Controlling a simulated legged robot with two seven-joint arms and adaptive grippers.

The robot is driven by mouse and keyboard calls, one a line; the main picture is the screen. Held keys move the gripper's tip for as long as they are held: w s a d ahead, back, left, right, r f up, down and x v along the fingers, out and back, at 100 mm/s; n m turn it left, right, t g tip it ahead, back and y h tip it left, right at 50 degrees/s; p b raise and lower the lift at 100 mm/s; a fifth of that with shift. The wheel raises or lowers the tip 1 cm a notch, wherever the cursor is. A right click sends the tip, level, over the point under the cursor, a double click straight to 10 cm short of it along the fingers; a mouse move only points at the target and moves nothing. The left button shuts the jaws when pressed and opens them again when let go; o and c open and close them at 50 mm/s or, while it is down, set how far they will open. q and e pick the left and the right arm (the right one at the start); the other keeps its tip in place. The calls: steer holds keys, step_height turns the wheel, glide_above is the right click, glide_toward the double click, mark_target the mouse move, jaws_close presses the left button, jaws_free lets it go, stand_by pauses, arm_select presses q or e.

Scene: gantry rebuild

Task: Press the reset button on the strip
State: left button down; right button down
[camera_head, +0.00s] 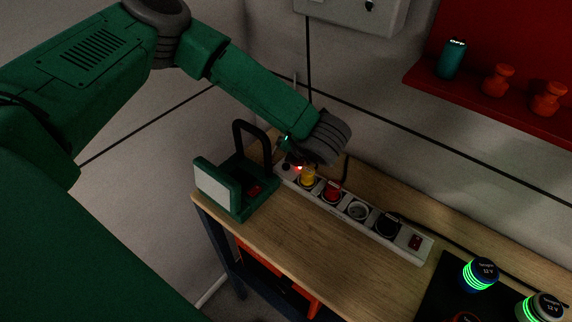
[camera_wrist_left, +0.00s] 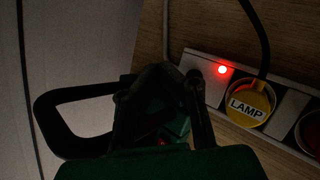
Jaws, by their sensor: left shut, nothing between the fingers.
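The white power strip (camera_head: 375,240) lies along the back of the wooden bench and also shows in the left wrist view (camera_wrist_left: 290,138). A small red light (camera_head: 299,169) glows near its left end, clear in the left wrist view (camera_wrist_left: 222,70). My left gripper (camera_head: 292,160) is shut and empty, pointing down at that left end. In the left wrist view its dark fingers (camera_wrist_left: 183,88) overlap the strip's end, left of the light. I cannot make out the reset button surely there, nor whether the fingers touch the strip. My right gripper is not in view.
A yellow plug marked LAMP (camera_wrist_left: 248,107) sits beside the light. A red plug (camera_head: 331,190), a black plug (camera_head: 387,225) and a red rocker switch (camera_head: 414,242) follow along the strip. A green device with a black handle (camera_head: 240,195) stands close left. A red shelf (camera_head: 490,100) hangs behind.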

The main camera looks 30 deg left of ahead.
mark_target(286, 166)
arm_select(q)
step_height(286, 166, down, 4)
steer(key=shift+d+r+b, duration=0.15)
steer(key=shift+r+b, duration=0.1)
steer(key=shift+b, duration=0.55)
steer(key=shift+f, duration=0.15)
steer(key=shift+a, duration=0.2)
steer(key=shift+d, duration=0.1)
steer(key=shift+f, duration=0.1)
stand_by(0.4)
steer(key=shift+f, duration=0.25)
steer(key=shift+s+f+b, duration=0.1)
steer(key=shift+f+b, duration=0.2)
steer(key=shift+f, duration=0.15)
stand_by(0.5)
steer(key=shift+r, duration=0.1)
